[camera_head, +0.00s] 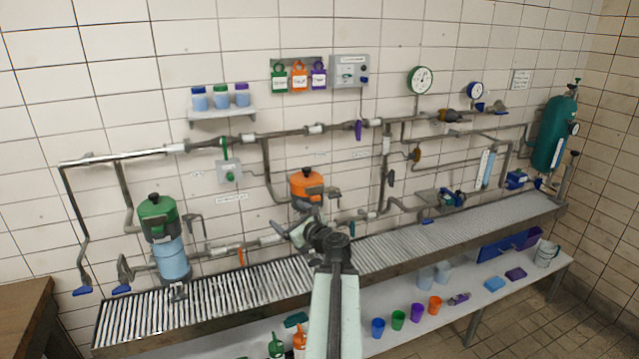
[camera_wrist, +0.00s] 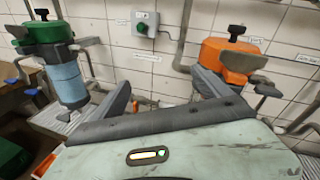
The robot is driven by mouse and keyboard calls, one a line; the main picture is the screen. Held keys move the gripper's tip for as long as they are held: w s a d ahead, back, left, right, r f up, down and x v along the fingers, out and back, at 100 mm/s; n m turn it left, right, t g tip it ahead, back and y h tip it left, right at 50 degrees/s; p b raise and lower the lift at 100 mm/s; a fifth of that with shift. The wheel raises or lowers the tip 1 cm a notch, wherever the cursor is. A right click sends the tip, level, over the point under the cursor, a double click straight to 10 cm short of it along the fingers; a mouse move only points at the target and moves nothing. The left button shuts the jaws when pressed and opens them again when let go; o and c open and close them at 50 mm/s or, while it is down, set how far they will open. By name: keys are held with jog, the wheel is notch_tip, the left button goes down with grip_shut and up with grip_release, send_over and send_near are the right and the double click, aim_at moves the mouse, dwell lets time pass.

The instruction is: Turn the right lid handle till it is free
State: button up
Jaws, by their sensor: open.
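An orange-lidded vessel (camera_head: 303,182) with a black top knob stands behind the rack, near the middle. A grey metal lid handle (camera_head: 322,191) sticks out at its right side; it also shows in the wrist view (camera_wrist: 264,86). A green-lidded vessel (camera_head: 157,212) with a blue body stands further left, with its own grey handle (camera_head: 195,222) at its right. My gripper (camera_wrist: 163,95) is open and empty, its fingers apart. In the wrist view the right finger overlaps the orange vessel's lower left. In the head view the gripper is just below the orange vessel, partly hiding its base.
Pipes with valves run along the tiled wall. A slatted rack (camera_head: 215,300) lies below the vessels. A grey box with a green button (camera_wrist: 145,24) hangs between them. A lower bench (camera_head: 395,340) holds several cups. A wooden table (camera_head: 22,305) stands at left.

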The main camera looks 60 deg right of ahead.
aim_at(315, 189)
jog(key=s+d+r+m+h, duration=0.4)
jog(key=s+d+m, duration=0.2)
jog(key=s+d, duration=0.25)
jog(key=shift+g, duration=0.4)
jog(key=x, duration=0.6)
jog(key=shift+w+f, duration=0.2)
jog(key=shift+w, duration=0.2)
